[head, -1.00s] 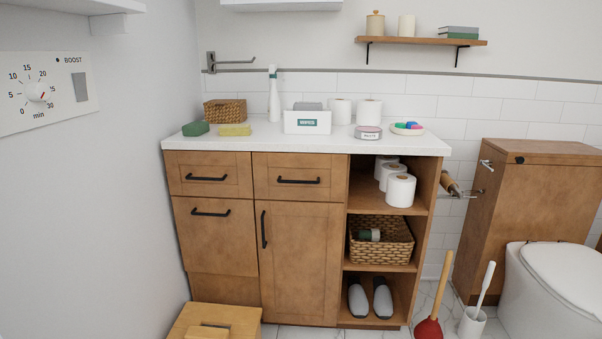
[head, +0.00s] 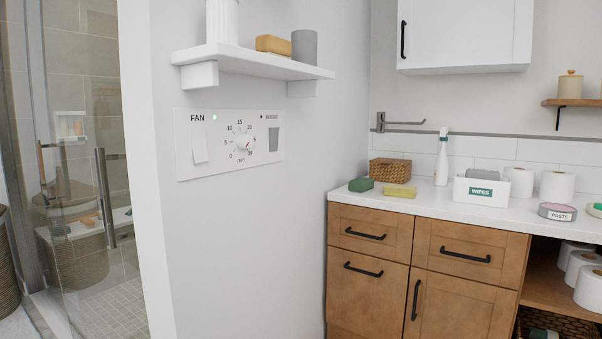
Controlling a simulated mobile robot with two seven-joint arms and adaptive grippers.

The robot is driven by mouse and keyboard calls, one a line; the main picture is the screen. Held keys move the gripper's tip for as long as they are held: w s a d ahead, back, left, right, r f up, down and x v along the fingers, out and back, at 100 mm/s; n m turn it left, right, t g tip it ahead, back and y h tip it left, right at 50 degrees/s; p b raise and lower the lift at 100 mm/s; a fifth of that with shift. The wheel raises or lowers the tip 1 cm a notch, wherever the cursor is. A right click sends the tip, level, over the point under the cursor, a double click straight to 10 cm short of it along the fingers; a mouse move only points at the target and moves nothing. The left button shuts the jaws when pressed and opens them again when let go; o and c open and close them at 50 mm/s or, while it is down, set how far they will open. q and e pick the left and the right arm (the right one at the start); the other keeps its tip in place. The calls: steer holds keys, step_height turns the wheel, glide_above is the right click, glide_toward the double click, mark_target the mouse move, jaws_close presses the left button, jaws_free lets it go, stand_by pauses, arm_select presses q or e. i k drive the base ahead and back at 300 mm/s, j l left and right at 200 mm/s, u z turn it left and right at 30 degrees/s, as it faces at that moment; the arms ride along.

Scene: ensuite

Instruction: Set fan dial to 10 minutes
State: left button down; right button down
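The white fan control panel (head: 222,165) is on the grey-white wall left of centre, under a shelf. Its round white dial (head: 243,143) sits among minute marks from 0 to 30. A small reddish mark shows on the dial's right side, but it is too small to read the exact setting. A grey BOOST switch (head: 273,139) is right of the dial. Neither gripper is in view.
A white wall shelf (head: 255,64) juts out above the panel, holding a wooden block (head: 273,44) and a grey cup (head: 305,46). A wooden vanity (head: 370,235) stands to the right. A glass shower door (head: 85,180) is at left. The wall below the panel is clear.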

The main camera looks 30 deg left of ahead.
mark_target(243, 140)
steer(key=u, duration=1.2)
